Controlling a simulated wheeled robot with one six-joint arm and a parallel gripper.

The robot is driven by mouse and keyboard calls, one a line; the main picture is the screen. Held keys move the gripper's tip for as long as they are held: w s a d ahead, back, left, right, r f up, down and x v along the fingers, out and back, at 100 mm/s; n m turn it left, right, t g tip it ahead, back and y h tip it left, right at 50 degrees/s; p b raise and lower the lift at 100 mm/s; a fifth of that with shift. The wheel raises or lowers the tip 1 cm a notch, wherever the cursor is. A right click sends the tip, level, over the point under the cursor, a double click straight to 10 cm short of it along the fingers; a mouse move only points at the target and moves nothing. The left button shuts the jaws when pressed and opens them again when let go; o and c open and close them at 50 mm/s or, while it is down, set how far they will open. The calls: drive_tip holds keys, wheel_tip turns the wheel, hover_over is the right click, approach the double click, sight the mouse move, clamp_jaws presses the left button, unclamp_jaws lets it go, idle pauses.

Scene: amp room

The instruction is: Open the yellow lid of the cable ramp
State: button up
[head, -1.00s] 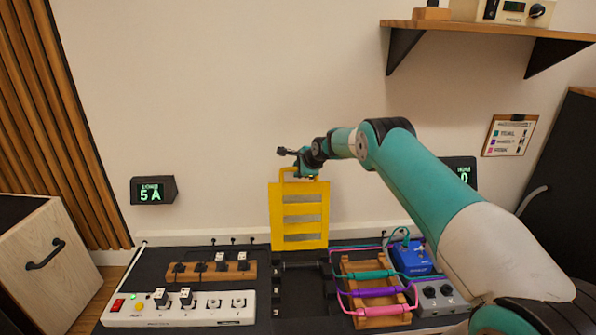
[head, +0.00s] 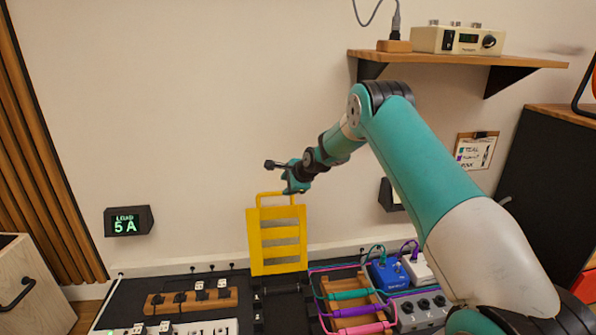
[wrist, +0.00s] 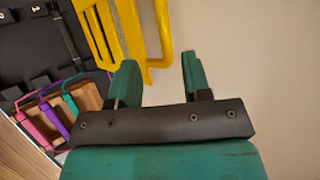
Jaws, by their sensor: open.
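The yellow lid (head: 277,225) of the cable ramp stands upright against the wall side, its slotted face toward the head camera. Its handle loop (head: 264,197) is at the top edge. My gripper (head: 294,186) is just above the right end of the handle and looks apart from it. In the wrist view my gripper's two fingers (wrist: 160,62) are spread with nothing held. The lid (wrist: 101,30) shows beyond them, with its handle (wrist: 163,42) near the fingertips. The dark ramp body (head: 285,310) lies below the lid.
A wooden rack with teal, purple and pink cables (head: 352,305) is right of the ramp, by a blue pedal (head: 388,276). A wooden plug strip (head: 190,301) is left. A wall shelf (head: 455,59) hangs upper right.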

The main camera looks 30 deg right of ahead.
drive_tip(key=p+v, duration=0.1)
drive_tip(key=v, duration=0.6)
idle(0.3)
drive_tip(key=s+a+r+n+g+y, duration=0.2)
drive_tip(key=s+a+r+n, duration=0.55)
drive_tip(key=a, duration=0.25)
drive_tip(key=s+a+r+n+g+y, duration=0.1)
drive_tip(key=s+a+r+n+g, duration=0.1)
drive_tip(key=s+a+r+n, duration=0.6)
drive_tip(key=s+a+n+g, duration=0.2)
drive_tip(key=s+a+n, duration=0.15)
drive_tip(key=s, duration=0.55)
drive_tip(key=s+a+n+g, duration=0.1)
drive_tip(key=s+a+n, duration=0.25)
drive_tip(key=s, duration=0.55)
drive_tip(key=s+a+n+g, duration=0.25)
drive_tip(key=s+n, duration=0.25)
drive_tip(key=s, duration=0.5)
wheel_tip(320, 180, up, 31)
drive_tip(key=p, duration=3)
drive_tip(key=shift+s+a+t+p, duration=0.3)
drive_tip(key=shift+s+a+t, duration=0.05)
drive_tip(key=shift+s, duration=0.15)
